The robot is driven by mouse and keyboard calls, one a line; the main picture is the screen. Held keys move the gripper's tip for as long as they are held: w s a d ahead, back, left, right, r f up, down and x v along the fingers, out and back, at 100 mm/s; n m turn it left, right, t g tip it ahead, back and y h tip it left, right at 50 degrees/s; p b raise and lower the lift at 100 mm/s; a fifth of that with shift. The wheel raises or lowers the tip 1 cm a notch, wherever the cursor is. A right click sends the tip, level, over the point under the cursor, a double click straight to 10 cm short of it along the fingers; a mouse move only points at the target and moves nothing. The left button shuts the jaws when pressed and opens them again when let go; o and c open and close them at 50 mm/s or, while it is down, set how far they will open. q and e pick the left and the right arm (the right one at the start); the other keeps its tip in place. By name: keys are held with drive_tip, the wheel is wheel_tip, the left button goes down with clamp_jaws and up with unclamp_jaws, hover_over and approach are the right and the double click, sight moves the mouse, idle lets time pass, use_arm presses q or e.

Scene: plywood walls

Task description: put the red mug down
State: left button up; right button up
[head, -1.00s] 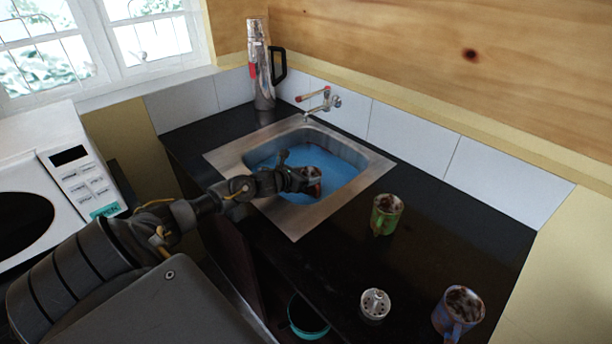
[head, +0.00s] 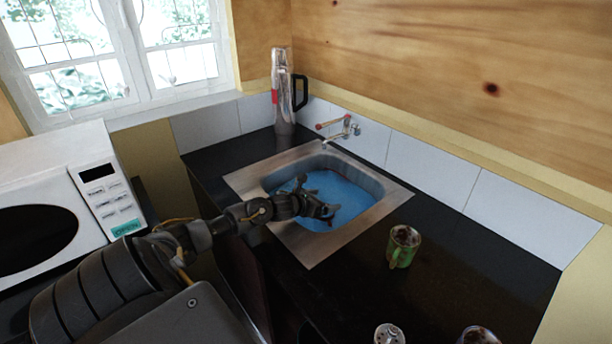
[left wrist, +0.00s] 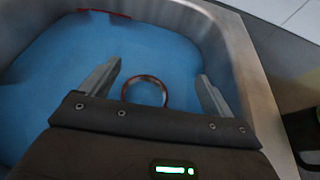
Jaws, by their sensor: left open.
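My left gripper (head: 322,209) reaches over the sink (head: 268,184), which holds blue water. In the left wrist view its two fingers (left wrist: 156,88) are spread apart. Between them shows a thin reddish curved rim, which looks like the red mug (left wrist: 146,77), low in the blue water. The fingers appear apart from it on both sides. Most of the mug is hidden by the water and my gripper, so I cannot tell whether it is upright. In the head view I cannot make the mug out. My right gripper is not in view.
A perforated metal shaker (head: 389,335) and another mug (head: 479,336) are cut off below. The tap (head: 345,128) and a tall flask (head: 283,95) stand behind. A microwave (head: 110,200) is at left.

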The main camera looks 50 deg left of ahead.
use_arm(q)
drive_tip(key=b+v, duration=0.1)
drive_tip(key=v, duration=1)
drive_tip(key=shift+s+b, duration=0.3)
drive_tip(key=shift+s, duration=0.1)
drive_tip(key=shift+r, duration=0.1)
